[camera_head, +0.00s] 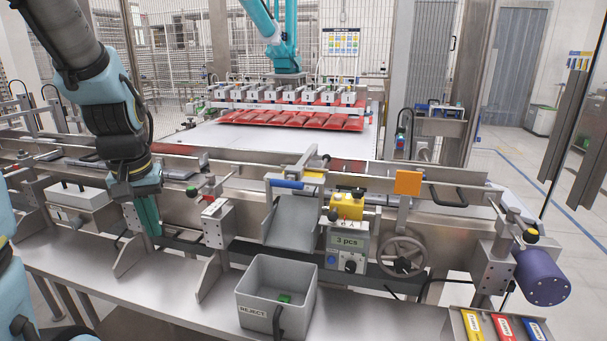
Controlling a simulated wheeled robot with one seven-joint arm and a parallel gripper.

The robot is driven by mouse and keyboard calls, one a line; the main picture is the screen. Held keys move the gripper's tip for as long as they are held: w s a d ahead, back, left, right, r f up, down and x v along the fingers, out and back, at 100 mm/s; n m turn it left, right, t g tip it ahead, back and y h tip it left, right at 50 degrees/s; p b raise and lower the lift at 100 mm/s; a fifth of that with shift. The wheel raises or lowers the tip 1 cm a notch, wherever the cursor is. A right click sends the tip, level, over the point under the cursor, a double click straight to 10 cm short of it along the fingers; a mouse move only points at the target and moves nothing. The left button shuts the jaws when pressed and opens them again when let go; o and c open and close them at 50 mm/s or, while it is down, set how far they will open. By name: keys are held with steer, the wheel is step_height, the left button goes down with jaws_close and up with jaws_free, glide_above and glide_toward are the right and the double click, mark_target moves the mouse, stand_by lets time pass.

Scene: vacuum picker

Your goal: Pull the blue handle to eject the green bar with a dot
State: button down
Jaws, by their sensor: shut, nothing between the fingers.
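The blue handle (287,184) is a short horizontal grip at the top of a grey metal chute (292,222), near the middle of the conveyor line.
A metal bracket (218,223) stands between my gripper and the chute. A purple motor (542,277) sits far right.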

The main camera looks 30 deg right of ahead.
steer(key=w+d+r+m+h+b, duration=0.1)
steer(key=w+d+r, duration=0.2)
steer(key=d, duration=0.4)
steer(key=w+d+r+m, duration=0.2)
steer(key=d, duration=0.5)
steer(key=s+d+r+m+t+h+b, duration=0.15)
steer(key=d+r, duration=0.25)
steer(key=d, duration=0.6)
steer(key=s+d+r+m+g+p, duration=0.15)
steer(key=d+r, duration=0.25)
steer(key=d, duration=0.6)
steer(key=shift+t, duration=0.5)
steer(key=x, duration=0.3)
steer(key=p+x, duration=0.1)
steer(key=x, duration=0.5)
steer(key=shift+w+a+p, duration=0.3)
steer(key=shift+w+p, duration=0.05)
steer(key=s+a, duration=0.1)
steer(key=s+a+f+p, duration=0.1)
steer(key=shift+s+a+f+p, duration=0.25)
steer(key=shift+s+f+p, duration=0.05)
steer(key=shift+s+a, duration=0.3)
steer(key=s+a+b, duration=0.3)
steer(key=s+a, duration=0.6)
steer(key=s, duration=0.1)
steer(key=shift+a+f, duration=0.1)
